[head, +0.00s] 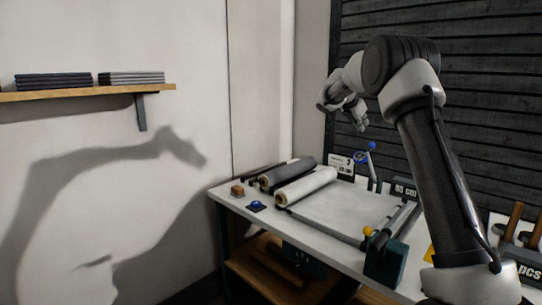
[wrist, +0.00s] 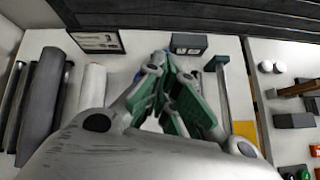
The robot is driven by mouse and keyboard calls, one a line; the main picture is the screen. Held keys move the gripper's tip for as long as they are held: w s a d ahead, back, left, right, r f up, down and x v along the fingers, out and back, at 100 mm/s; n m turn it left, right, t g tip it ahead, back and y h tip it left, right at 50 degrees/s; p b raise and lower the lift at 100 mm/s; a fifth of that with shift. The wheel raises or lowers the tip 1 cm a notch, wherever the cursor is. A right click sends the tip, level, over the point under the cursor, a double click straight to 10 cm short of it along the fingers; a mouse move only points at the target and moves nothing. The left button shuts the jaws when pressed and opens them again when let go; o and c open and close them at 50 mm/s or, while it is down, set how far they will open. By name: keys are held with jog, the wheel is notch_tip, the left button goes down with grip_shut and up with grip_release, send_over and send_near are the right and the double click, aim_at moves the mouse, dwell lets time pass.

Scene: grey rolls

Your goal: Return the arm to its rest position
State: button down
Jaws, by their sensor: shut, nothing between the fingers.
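My arm is raised over the workbench (head: 340,212), bent at a high elbow. My gripper (head: 361,125) hangs above the back of the bench, well clear of its surface. In the wrist view my gripper (wrist: 167,66) has its green-padded fingers together at the tips, with nothing held. A white roll (head: 306,186) and a dark grey roll (head: 288,171) lie side by side on the bench's left part. Both rolls also show at the left in the wrist view.
A blue-knobbed lever (head: 371,160) stands below my gripper, near a small framed sign (head: 341,165) and a "55 cm" display (head: 405,190). A wooden block (head: 237,190) sits at the bench's left edge. A shelf (head: 90,92) with dark stacks is on the left wall.

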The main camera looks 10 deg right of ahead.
jog(key=s+a+f+m+g+y, duration=0.2)
jog(key=s+a+f+m+g, duration=0.1)
jog(key=s+f+m, duration=0.7)
jog(key=s+a+r+m+y, duration=0.1)
jog(key=s+a+m, duration=0.3)
jog(key=s, duration=1.1)
jog(key=s+a+r+m+t+y, duration=0.1)
jog(key=s+a+m+y, duration=0.2)
jog(key=s, duration=1.2)
jog(key=s+a+r+m+t+y, duration=0.1)
jog(key=s+a+m, duration=0.3)
jog(key=s, duration=1.1)
jog(key=shift+s+a+r+m+y, duration=0.2)
jog(key=shift+a+r+m+y, duration=0.15)
jog(key=shift+m+y, duration=0.35)
